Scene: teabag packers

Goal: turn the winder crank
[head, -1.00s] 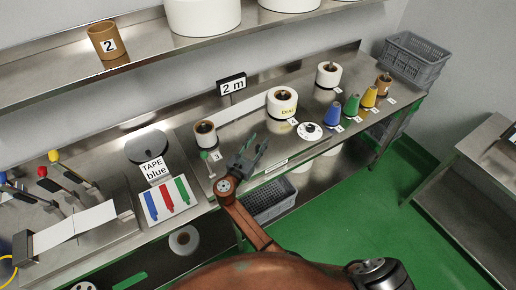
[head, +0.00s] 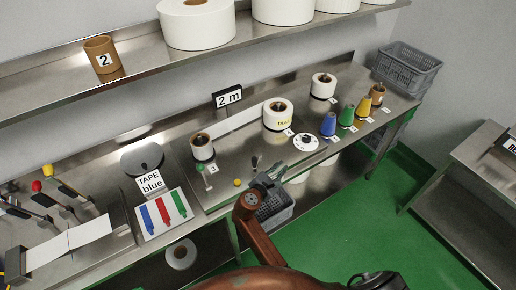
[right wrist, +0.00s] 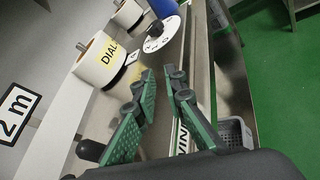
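A small dark upright knob (head: 254,162), which looks like the winder's crank handle, stands on the bench right of the left spool; it also shows in the right wrist view (right wrist: 90,150) at lower left. My right gripper (head: 290,174) is over the bench's front edge, to the right of this knob and apart from it. In the right wrist view its green-padded fingers (right wrist: 160,76) are spread with nothing between them. A sign (right wrist: 183,138) reading partly "WIN" shows behind the fingers. The white dial (head: 306,142) lies beyond the fingertips. My left gripper is not in view.
A left spool (head: 203,147), a green-topped lever (head: 201,170) and a yellow ball (head: 237,182) stand near the knob. A labelled roll (head: 278,114) and coloured cones (head: 347,114) stand farther right. A grey crate (head: 275,208) sits below the bench edge.

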